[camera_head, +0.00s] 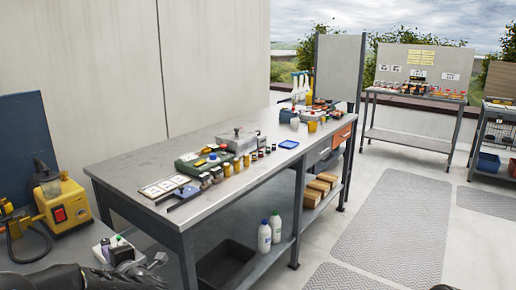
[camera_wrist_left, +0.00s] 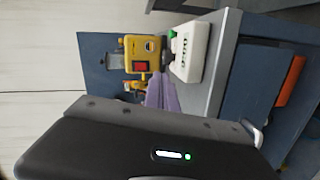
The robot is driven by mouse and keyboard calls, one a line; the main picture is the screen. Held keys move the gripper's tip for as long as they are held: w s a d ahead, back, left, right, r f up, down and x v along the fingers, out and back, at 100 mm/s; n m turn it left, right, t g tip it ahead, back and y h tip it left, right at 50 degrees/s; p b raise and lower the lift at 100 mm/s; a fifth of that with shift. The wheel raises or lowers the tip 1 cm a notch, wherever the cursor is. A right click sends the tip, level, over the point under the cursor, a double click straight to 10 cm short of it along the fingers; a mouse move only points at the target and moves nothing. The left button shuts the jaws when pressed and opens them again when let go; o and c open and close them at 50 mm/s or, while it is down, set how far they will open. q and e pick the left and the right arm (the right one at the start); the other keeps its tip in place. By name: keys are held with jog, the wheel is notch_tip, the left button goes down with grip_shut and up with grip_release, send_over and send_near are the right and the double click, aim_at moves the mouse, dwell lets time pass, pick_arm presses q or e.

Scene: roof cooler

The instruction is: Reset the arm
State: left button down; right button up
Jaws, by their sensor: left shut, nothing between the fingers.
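My left arm comes in at the bottom left of the head view as a black sleeve-like link. My left gripper (camera_head: 150,264) is at its end, low in front of the side bench and near the white box. It is shut and holds nothing. My right gripper is not in view; only a small dark shape shows at the bottom edge of the head view.
A yellow machine (camera_head: 62,203) stands on the side bench at left; it also shows in the left wrist view (camera_wrist_left: 142,52). A white box (camera_wrist_left: 188,52) sits beside it. The long workbench (camera_head: 135,170) carries several jars, trays and bottles. Open floor with grey mats (camera_head: 395,230) lies right.

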pick_arm(q)
jog(key=s+d+f+m+h+p, duration=0.35)
jog(key=d+f+m+h, duration=0.75)
jog(key=d+f+m, duration=0.7)
jog(key=s+d+f+m+g+h+p, duration=0.1)
jog(key=s+d+f+m+g+p, duration=0.1)
jog(key=s, duration=0.8)
jog(key=s+d+f+m+g+h+p, duration=0.2)
jog(key=s+d+f+g, duration=0.2)
jog(key=s+d+f, duration=0.2)
jog(key=s+d+f+m+g+h+p, duration=0.1)
jog(key=s+d+f+g, duration=0.3)
jog(key=s, duration=1.1)
jog(key=d+m+h, duration=0.1)
jog(key=d, duration=0.2)
jog(key=shift+d+p, duration=0.3)
jog(key=shift+p, duration=0.1)
